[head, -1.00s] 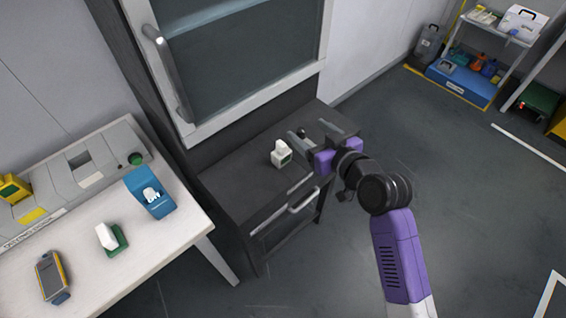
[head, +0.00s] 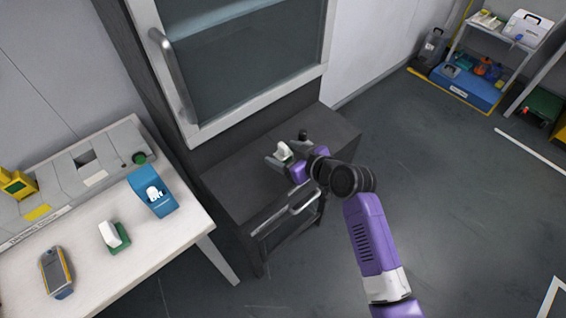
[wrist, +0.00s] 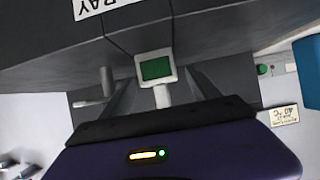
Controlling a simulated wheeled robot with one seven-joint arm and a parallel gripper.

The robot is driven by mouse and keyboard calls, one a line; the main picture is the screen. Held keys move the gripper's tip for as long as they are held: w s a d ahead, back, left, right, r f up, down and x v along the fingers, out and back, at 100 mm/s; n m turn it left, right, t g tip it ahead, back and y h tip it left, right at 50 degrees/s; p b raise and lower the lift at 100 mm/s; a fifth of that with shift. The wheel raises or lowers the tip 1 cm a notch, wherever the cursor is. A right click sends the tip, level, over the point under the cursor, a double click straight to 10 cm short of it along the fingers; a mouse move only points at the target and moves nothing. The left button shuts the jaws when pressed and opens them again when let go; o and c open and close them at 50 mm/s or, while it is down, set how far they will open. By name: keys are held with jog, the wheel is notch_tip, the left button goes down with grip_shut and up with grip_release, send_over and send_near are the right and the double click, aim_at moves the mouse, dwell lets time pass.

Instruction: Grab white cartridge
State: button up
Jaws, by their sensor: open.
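A white cartridge (head: 284,150) with a green face stands on the dark cabinet top. In the wrist view the white cartridge (wrist: 163,95) is near the middle, its green square face toward the camera. My gripper (head: 286,154) is open, with its fingers on either side of the cartridge. In the wrist view the open fingers (wrist: 160,95) show a gap on each side of it, so I see no grip. The cartridge's lower part is partly hidden by the gripper in the head view.
The dark cabinet (head: 235,185) stands below a glass-fronted hood (head: 245,65). On the white table (head: 170,240) at left are another white piece in a green holder (head: 118,237), a blue holder (head: 152,190) and a handheld device (head: 56,272).

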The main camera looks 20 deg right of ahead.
jog(key=shift+w+a+f, duration=0.1)
jog(key=shift+w+f, duration=0.1)
jog(key=shift+w, duration=0.1)
grip_shut()
jog(key=shift+r, duration=0.2)
